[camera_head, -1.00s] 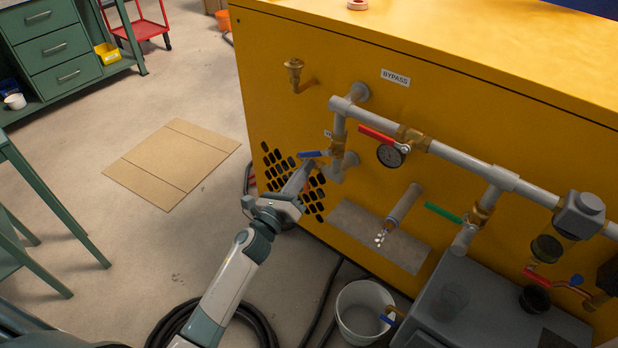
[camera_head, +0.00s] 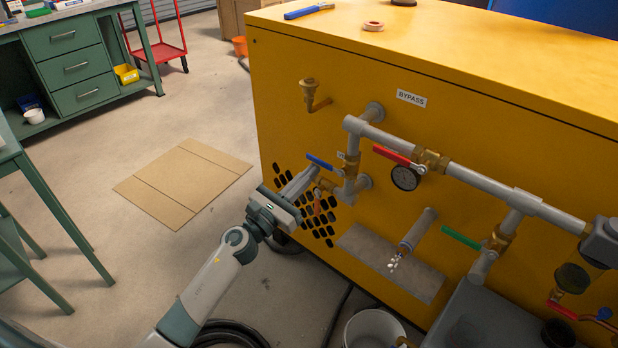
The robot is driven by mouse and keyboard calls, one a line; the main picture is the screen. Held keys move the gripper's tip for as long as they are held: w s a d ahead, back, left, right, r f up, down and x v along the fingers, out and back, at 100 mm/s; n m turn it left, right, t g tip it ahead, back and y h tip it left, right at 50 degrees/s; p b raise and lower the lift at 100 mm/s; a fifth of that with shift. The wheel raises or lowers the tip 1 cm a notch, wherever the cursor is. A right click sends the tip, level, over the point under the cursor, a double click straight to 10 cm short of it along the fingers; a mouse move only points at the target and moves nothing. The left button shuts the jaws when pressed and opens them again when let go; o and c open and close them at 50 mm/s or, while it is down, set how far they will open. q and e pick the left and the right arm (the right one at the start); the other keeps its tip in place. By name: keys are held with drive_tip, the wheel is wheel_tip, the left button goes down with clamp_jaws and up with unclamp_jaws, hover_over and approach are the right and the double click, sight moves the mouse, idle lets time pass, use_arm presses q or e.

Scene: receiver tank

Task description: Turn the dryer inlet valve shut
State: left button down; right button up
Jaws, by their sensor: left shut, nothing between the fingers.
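A blue lever handle (camera_head: 320,162) sits on a valve on the short vertical pipe at the left end of the grey pipework. The lever lies crosswise to that pipe, its free end to the left. A small tag beside it is too small to read. My left gripper (camera_head: 312,173) is shut and empty, its fingertips just below and in front of the blue lever; I cannot tell whether they touch. A red lever (camera_head: 391,155) lies along the upper pipe under a BYPASS label (camera_head: 411,98). A green lever (camera_head: 461,238) is on a lower right branch. My right gripper is out of view.
A small brass valve with an orange handle (camera_head: 318,203) is close to my left gripper. A white bucket (camera_head: 372,330) stands below. Floor to the left is mostly clear around a cardboard sheet (camera_head: 183,183).

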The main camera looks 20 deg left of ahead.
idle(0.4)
